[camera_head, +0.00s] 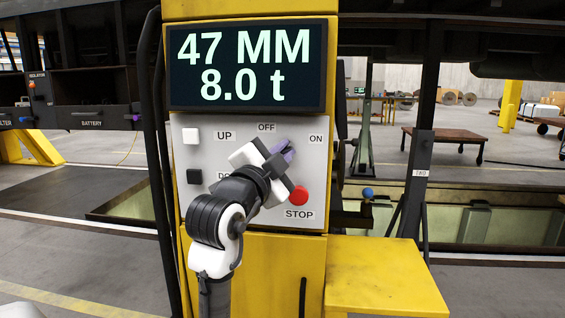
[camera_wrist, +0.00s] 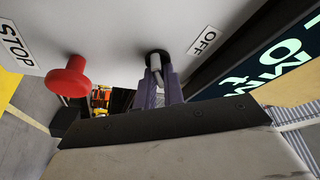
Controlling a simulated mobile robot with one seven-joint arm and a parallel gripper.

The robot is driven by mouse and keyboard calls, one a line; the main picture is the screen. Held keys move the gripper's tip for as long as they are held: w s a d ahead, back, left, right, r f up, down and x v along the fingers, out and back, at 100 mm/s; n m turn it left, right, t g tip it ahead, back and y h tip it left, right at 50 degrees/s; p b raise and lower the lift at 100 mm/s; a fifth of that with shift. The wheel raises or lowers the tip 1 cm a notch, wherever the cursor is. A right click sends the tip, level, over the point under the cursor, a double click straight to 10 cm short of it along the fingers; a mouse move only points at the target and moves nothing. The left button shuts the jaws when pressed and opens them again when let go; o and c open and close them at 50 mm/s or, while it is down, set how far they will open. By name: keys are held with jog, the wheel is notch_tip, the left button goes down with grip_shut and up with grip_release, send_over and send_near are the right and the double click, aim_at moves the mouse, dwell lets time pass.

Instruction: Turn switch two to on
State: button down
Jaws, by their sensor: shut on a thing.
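The rotary switch (camera_wrist: 156,62) is on the grey panel (camera_head: 207,212), by the OFF label (camera_head: 266,127) and the ON label (camera_head: 316,139). In the wrist view it has a dark round base and a small grey lever. My gripper (camera_head: 285,151) reaches the panel just below and between these labels and hides most of the switch in the head view. In the wrist view its purple fingers (camera_wrist: 158,88) are shut around the lever. I cannot tell the exact setting of the lever. No number shows on this switch.
A red STOP button (camera_head: 299,196) sits below right of my gripper, close to it; it also shows in the wrist view (camera_wrist: 68,78). White UP (camera_head: 191,136) and black (camera_head: 194,176) buttons are at left. The display (camera_head: 247,65) reads 47 MM, 8.0 t. A yellow ledge (camera_head: 385,275) juts out below right.

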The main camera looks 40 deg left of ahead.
jog(key=shift+m, duration=0.6)
jog(key=c, duration=1.5)
grip_release()
jog(key=b+v, duration=0.3)
jog(key=v, duration=1)
jog(key=shift+s+r, duration=0.15)
jog(key=shift+s, duration=0.3)
